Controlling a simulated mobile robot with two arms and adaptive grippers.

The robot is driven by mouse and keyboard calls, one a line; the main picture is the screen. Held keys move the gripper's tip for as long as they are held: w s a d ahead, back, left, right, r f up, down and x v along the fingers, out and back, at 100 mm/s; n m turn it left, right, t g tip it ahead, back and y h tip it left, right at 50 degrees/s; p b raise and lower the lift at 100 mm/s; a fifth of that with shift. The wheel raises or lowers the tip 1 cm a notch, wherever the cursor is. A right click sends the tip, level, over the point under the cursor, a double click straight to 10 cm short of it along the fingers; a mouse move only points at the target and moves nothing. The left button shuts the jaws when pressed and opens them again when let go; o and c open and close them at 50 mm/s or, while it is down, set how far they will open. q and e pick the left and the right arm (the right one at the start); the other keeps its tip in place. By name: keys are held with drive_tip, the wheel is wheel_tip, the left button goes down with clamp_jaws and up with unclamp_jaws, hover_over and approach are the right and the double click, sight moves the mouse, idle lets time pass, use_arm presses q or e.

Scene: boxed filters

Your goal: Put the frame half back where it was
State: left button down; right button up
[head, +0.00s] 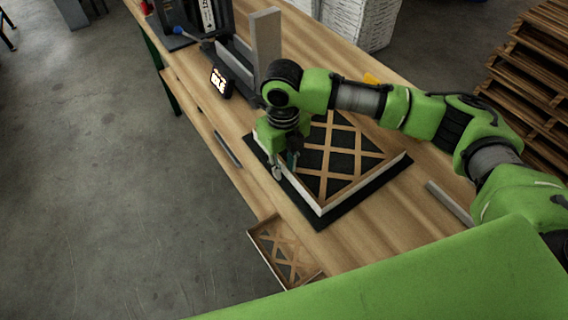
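A flat square filter with white sides and a brown lattice frame half (359,153) on its top lies on a dark mat (375,188) on the wooden workbench. Another brown lattice frame (264,233) is at the bench's near left edge, partly hidden at the bottom by my green body. My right gripper (285,166) points down at the filter's left edge, with one finger outside the edge and one over it. Whether it grips the edge I cannot tell. My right arm hides part of the filter's far side. My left gripper is out of view.
A grey upright post (265,40), a small lit display (218,82) and dark equipment stand farther along the bench. A grey bar (450,202) lies right of the mat.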

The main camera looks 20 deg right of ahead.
wheel_tip(320, 180, up, 12)
drive_tip(key=b, duration=0.2)
drive_tip(key=shift+r, duration=0.15)
drive_tip(key=shift+a, duration=0.15)
idle(0.6)
